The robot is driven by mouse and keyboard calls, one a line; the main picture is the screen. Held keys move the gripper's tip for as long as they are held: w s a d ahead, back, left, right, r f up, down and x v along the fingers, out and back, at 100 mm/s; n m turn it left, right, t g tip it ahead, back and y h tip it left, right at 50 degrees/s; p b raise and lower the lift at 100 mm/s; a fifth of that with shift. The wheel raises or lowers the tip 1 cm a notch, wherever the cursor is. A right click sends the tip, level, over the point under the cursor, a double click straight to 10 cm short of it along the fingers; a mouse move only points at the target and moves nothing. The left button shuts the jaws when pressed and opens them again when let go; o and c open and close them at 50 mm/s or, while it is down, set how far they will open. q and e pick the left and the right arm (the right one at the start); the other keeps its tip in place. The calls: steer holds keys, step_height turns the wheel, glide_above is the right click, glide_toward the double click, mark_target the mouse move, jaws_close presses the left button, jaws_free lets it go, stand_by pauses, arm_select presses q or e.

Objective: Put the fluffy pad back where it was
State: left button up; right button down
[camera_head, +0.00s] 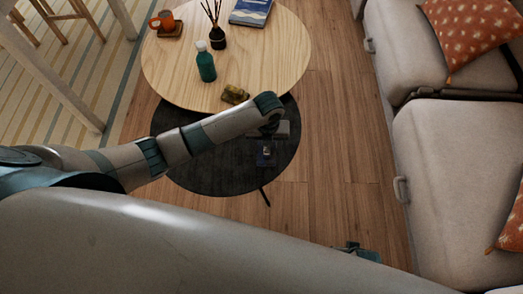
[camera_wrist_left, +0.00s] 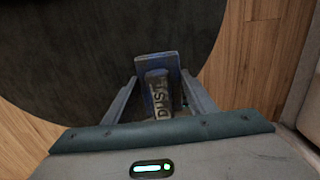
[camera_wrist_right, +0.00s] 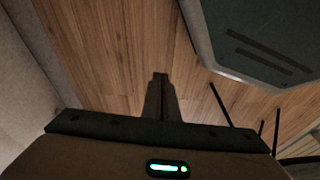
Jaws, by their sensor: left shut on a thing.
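In the head view the block (camera_head: 265,157) shows below my left gripper (camera_head: 270,125), over the dark round low table (camera_head: 215,178). I cannot tell whether it touches the tabletop, nor whether its surface is fluffy. An olive-yellow lumpy thing (camera_head: 235,94) lies at the near edge of the wooden round table (camera_head: 285,60). My right gripper (camera_wrist_right: 160,78) is shut and empty, above the wooden floor.
A grey sofa (camera_head: 455,150) bounds the right side. The dark table's left part is bare.

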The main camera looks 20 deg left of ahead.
arm_select(q)
steer(key=shift+w+a+f, duration=0.25)
steer(key=shift+a+f, duration=0.3)
steer(key=shift+a, duration=0.35)
steer(key=shift+a+f, duration=0.1)
steer(key=shift+f, duration=0.35)
step_height(320, 180, down, 2)
steer(key=shift+f, duration=0.65)
arm_select(e)
steer(key=shift+w+r, duration=0.2)
steer(key=shift+r, duration=0.7)
arm_select(q)
steer(key=shift+f+b, duration=0.15)
steer(key=shift+b, duration=0.15)
arm_select(e)
steer(key=shift+s+f, duration=0.15)
